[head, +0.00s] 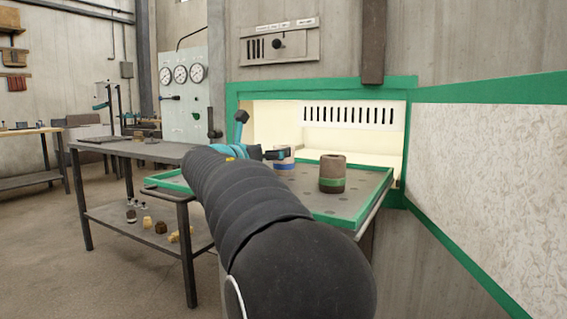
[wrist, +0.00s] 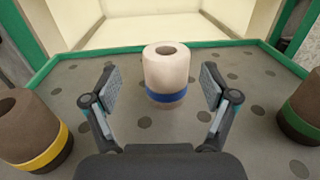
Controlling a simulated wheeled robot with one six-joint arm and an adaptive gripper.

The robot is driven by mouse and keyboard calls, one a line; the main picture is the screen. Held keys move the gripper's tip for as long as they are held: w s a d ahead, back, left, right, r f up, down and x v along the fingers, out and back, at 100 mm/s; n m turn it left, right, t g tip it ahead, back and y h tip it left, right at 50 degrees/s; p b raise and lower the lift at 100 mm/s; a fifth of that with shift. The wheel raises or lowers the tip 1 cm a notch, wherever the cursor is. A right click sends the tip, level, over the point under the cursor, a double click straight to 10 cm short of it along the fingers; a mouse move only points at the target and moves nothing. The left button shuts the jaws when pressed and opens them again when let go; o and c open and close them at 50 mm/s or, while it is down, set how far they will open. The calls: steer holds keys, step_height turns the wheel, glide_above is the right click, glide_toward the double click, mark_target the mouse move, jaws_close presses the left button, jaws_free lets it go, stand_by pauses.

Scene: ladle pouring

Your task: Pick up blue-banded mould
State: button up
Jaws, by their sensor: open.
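The blue-banded mould (wrist: 166,72) is a pale, upright cylinder with a hole in its top and a blue band near its base. In the wrist view it stands on the perforated tray ahead of my gripper (wrist: 160,90), centred between the two open fingers and a little beyond their tips. Nothing is held. In the head view the blue-banded mould (head: 284,158) is partly hidden behind my gripper (head: 268,154) and arm.
A brown green-banded mould (head: 332,174) stands to the right on the green-rimmed tray (head: 345,221). A brown yellow-banded mould (wrist: 34,130) stands at the left in the wrist view. The lit chamber (head: 350,145) opens behind. A grey table (head: 130,149) is at the left.

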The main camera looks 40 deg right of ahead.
steer(key=x, duration=0.5)
steer(key=shift+s+d+f, duration=0.15)
steer(key=shift+s, duration=0.15)
steer(key=c, duration=1.4)
